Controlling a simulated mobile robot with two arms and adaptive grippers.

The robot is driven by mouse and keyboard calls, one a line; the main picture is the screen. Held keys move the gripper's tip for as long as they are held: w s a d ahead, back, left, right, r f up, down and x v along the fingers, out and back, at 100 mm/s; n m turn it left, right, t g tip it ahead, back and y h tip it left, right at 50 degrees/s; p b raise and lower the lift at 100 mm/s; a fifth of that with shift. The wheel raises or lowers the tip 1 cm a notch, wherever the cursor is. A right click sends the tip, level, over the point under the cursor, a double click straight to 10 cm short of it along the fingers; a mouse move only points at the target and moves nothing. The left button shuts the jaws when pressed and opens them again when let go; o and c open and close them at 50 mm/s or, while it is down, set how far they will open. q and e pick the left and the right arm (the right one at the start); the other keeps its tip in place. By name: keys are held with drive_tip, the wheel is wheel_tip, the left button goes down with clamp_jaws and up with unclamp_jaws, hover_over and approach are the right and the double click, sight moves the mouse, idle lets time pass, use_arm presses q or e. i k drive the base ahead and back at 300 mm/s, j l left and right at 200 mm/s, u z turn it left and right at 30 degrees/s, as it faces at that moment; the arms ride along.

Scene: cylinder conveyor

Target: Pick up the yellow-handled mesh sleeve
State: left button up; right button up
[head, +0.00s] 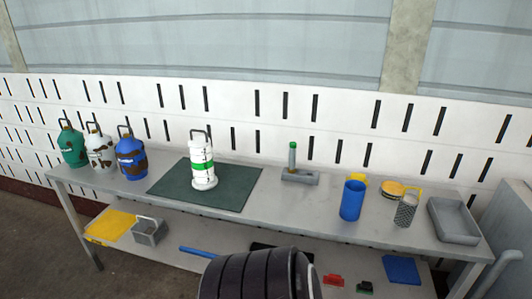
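The yellow-handled mesh sleeve (405,211) stands upright toward the right end of the grey table (275,205). It is a grey perforated cylinder with a thin yellow handle rising at its upper right side. A round yellow-rimmed item (391,187) sits just behind it. A blue cylinder (352,201) stands to its left, with a gap between them. Neither of my grippers shows in the head view.
A grey tray (454,222) lies right of the sleeve. A small stand with a green-topped rod (292,158), a white-green canister (202,163) on a dark mat (236,187) and blue, white and green containers (130,157) stand further left. A lower shelf holds small items.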

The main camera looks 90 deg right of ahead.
sight(408, 205)
drive_tip(key=z, duration=3.85)
